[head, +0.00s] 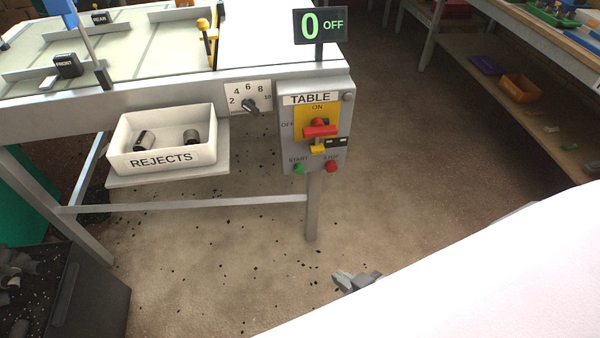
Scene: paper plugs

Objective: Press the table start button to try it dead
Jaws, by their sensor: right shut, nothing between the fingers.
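The grey TABLE control box (288,128) is fixed to the front right of the table. Its green START button (299,169) is at the lower left, beside the red STOP button (331,166). Above them a red switch handle (320,131) lies roughly level on a yellow plate marked ON and OFF, turned toward OFF. A yellow piece and a black piece hang just below the handle. The display (320,25) reads 0 OFF. My right gripper (344,282) is shut and empty, low in front of the box and well apart from the buttons. My left gripper is out of view.
A white REJECTS bin (160,158) with two dark-and-light pieces sits on a shelf left of the box. A dial (250,107) is between them. Shelving with an orange bin (520,88) stands at right. Dark bits litter the open floor. My white arm covers the lower right.

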